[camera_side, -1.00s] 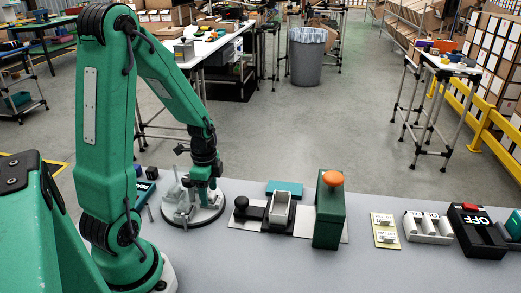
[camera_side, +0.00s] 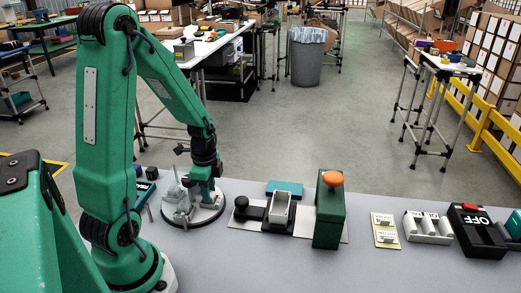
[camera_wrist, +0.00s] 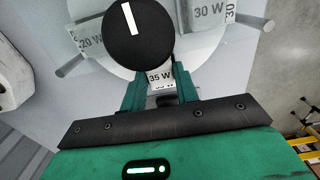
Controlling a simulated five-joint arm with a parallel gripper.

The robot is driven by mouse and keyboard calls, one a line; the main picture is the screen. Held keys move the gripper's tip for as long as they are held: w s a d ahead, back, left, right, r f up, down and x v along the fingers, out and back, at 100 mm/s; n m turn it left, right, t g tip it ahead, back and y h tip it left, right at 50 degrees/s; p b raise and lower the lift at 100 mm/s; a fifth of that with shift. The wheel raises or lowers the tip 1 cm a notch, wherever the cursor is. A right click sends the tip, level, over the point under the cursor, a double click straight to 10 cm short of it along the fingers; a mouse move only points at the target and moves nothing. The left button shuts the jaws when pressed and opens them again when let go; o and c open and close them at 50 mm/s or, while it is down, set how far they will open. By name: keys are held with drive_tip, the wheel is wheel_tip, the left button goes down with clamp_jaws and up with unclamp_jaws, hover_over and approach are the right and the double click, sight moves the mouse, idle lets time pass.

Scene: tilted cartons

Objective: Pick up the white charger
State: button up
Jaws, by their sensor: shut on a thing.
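In the wrist view, a white charger (camera_wrist: 160,76) marked 35 W sits between the two green fingers of my gripper (camera_wrist: 160,90). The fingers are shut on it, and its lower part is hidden. A black round knob with a white mark (camera_wrist: 135,32) covers the area just above it. In the side view, my gripper (camera_side: 193,197) is low over the round pale turntable (camera_side: 207,220). The charger is too small there to make out, and I cannot tell whether it is clear of the turntable.
Pale blocks marked 20 W (camera_wrist: 90,40) and 30 W (camera_wrist: 207,14) stand close by on the turntable. To the right are a lever fixture (camera_side: 279,212), a green box with an orange button (camera_side: 329,215) and a black OFF switch (camera_side: 476,230). The front bench surface is clear.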

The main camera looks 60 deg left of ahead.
drive_tip(key=shift+r, duration=0.15)
drive_tip(key=shift+r, duration=0.7)
wheel_tip(320, 180, up, 3)
drive_tip(key=shift+d+f, duration=0.15)
drive_tip(key=d+r, duration=0.6)
drive_tip(key=d, duration=0.5)
drive_tip(key=shift+d+r, duration=0.2)
drive_tip(key=shift+r, duration=0.1)
drive_tip(key=shift+w, duration=0.1)
drive_tip(key=shift+w, duration=0.1)
drive_tip(key=w+d+f, duration=0.1)
drive_tip(key=w, duration=0.6)
drive_tip(key=w+d+f, duration=0.2)
drive_tip(key=w, duration=0.5)
drive_tip(key=shift+d, duration=0.25)
